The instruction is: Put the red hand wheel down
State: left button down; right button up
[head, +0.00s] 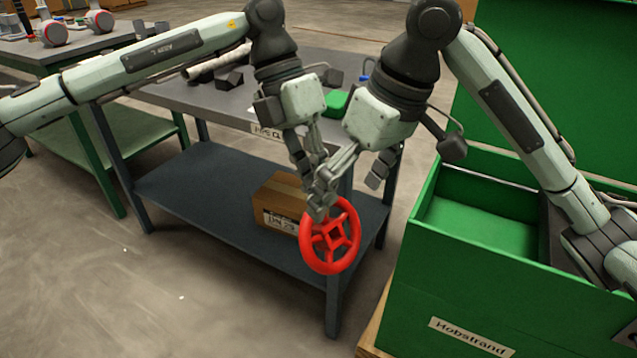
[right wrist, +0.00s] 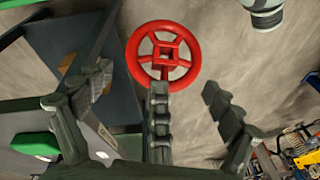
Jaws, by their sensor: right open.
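The red hand wheel (head: 331,236) hangs upright below my two grippers in the head view, in front of the table's lower shelf. My right gripper (head: 347,194) is open just above it, with one finger overlapping the top of the rim. In the right wrist view the wheel (right wrist: 134,58) lies beyond the spread fingers of this gripper (right wrist: 158,84), and the middle finger overlaps its lower rim. Whether that finger touches it is unclear. My left gripper (head: 309,160) is close beside the right one. Its fingertips are partly hidden, so its grip cannot be made out.
A grey table (head: 222,98) with a lower shelf (head: 190,180) stands behind the wheel. A cardboard box (head: 278,196) sits on that shelf. A green crate (head: 460,300) labelled Hobstrand, with its lid raised, stands at right. Open floor (head: 90,270) lies at front left.

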jog(key=v, duration=1.1)
jog(key=w+f+m+t+y, duration=0.1)
jog(key=w+f+m, duration=0.1)
jog(key=w+f, duration=0.4)
jog(key=w+f+m+y, duration=0.1)
jog(key=w+f+m, duration=0.15)
jog(key=f, duration=0.55)
jog(key=d+f+m+t, duration=0.1)
jog(key=d+f+m, duration=0.15)
jog(key=f, duration=1.45)
jog(key=s+d+f+h, duration=0.1)
jog(key=s+d+f, duration=0.25)
jog(key=f, duration=0.45)
jog(key=s+d+f+h, duration=0.2)
jog(key=s+d+f, duration=0.15)
jog(key=f, duration=0.35)
jog(key=s+d+f+h, duration=0.1)
jog(key=s+d+f, duration=0.3)
jog(key=s, duration=0.4)
jog(key=s+d+f+h, duration=0.2)
jog(key=s+d+f, duration=0.2)
jog(key=s+f, duration=0.3)
jog(key=shift+s+d+f, duration=0.35)
jog(key=shift+s+d, duration=0.05)
jog(key=shift+s, duration=0.1)
